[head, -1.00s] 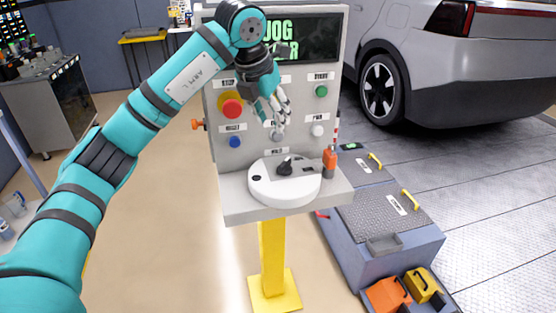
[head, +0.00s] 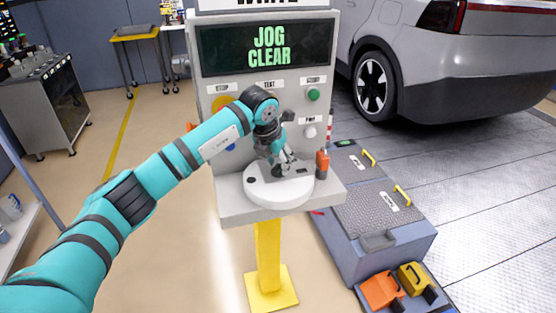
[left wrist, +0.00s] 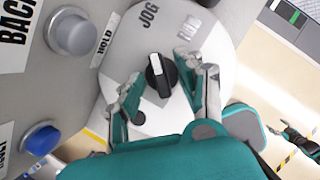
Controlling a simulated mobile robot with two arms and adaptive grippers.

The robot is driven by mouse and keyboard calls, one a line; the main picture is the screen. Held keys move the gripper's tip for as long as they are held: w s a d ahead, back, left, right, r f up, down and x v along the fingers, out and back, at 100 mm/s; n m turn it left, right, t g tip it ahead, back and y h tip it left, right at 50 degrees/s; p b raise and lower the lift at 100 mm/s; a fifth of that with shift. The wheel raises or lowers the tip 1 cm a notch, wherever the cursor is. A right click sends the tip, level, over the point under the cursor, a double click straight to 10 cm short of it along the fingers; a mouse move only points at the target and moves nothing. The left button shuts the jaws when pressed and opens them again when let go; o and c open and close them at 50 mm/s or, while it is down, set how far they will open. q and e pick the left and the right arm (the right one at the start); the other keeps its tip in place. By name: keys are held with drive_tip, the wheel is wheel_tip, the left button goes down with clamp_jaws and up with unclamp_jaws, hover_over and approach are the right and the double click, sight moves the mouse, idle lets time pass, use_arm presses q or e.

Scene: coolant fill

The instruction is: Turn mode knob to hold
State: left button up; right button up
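The mode knob (left wrist: 161,75) is black with a white stripe and sits on a round white dial plate (left wrist: 215,45). Its stripe points roughly toward the JOG label. The HOLD label (left wrist: 104,43) is left of the plate, and another label, hard to read, is at upper right. My left gripper (left wrist: 168,92) is open, its two fingers on either side of the knob with visible gaps. In the head view my left gripper (head: 285,168) is low over the plate (head: 265,197) and hides most of the knob. My right gripper (left wrist: 299,140) seems to show small at the left wrist view's edge.
The console screen (head: 268,47) reads JOG CLEAR. A green button (head: 313,95) and a white button (head: 310,132) are on the panel. An orange-topped item (head: 322,164) stands close to the right of the plate. A blue button (left wrist: 41,138) is left of the fingers.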

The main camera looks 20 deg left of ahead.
use_arm(q)
drive_tip(key=shift+w+f, duration=0.1)
drive_tip(key=shift+f, duration=0.2)
clamp_jaws()
